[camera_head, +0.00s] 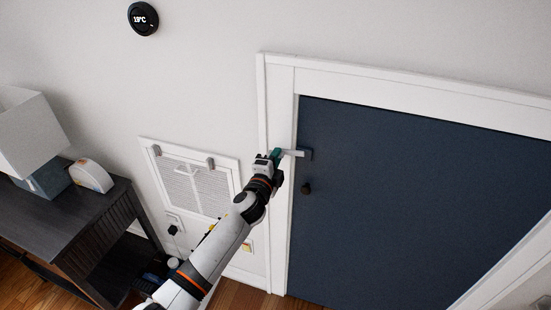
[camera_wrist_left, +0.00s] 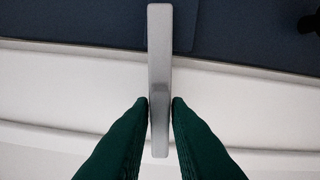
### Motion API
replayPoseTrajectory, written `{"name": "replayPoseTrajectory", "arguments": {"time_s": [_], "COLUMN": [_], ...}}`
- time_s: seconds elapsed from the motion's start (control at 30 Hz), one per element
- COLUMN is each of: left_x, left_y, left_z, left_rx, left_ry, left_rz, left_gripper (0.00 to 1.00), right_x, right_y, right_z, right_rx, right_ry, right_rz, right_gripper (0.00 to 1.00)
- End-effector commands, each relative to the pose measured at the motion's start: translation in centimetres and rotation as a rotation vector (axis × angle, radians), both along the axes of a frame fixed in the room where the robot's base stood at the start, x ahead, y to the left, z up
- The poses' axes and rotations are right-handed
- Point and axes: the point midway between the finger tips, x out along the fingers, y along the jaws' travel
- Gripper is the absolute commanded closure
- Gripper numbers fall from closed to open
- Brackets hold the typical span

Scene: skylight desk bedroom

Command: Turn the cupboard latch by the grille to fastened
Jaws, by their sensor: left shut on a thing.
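The cupboard latch is a flat grey bar (camera_head: 296,153) near the upper left edge of the dark blue cupboard door (camera_head: 420,200). It lies about level, reaching from a small dark plate (camera_head: 307,154) on the door across the white frame (camera_head: 281,110). My left gripper (camera_head: 279,154) is at the bar's left end. In the left wrist view the bar (camera_wrist_left: 160,40) runs between the two green fingertips (camera_wrist_left: 160,103), which are shut on its near end. The far end overlaps the blue door. My right gripper is not in view.
A white grille (camera_head: 195,185) is on the wall left of the door, partly behind my left arm. A dark round knob (camera_head: 306,188) sits below the latch. A dark side table (camera_head: 75,220) with a lamp (camera_head: 28,135) and clock (camera_head: 91,175) stands at left.

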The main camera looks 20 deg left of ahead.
Motion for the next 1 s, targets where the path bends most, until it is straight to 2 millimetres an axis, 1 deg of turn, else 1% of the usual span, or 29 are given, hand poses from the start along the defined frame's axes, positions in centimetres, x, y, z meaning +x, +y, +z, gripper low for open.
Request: {"name": "replayPoseTrajectory", "arguments": {"time_s": [0.1, 0.3, 0.83, 0.87, 0.93, 0.97, 1.0], "left_x": [-0.01, -0.01, -0.01, -0.01, -0.02, -0.01, -0.01], "left_y": [-0.02, 0.03, 0.01, 0.02, 0.01, 0.01, 0.0], "left_z": [-0.13, -0.15, -0.18, -0.17, -0.17, -0.17, -0.15], "left_rx": [0.059, 0.116, 0.138, 0.138, 0.137, 0.137, 0.137], "left_ry": [0.0, -0.002, -0.003, -0.003, -0.003, -0.003, -0.003], "left_rz": [0.0, 0.001, 0.001, 0.001, 0.001, 0.001, 0.001], "left_gripper": [1.0, 1.0, 1.0, 0.81, 0.69, 0.67, 0.67], "right_x": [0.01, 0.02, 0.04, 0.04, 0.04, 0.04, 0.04], "right_y": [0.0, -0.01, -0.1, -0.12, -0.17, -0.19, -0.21], "right_z": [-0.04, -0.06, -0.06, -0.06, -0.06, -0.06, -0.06], "right_rx": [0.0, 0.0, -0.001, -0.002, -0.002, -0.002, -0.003], "right_ry": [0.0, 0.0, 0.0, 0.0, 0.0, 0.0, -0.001], "right_rz": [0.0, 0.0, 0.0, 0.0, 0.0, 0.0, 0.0], "right_gripper": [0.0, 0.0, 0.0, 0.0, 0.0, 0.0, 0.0]}}
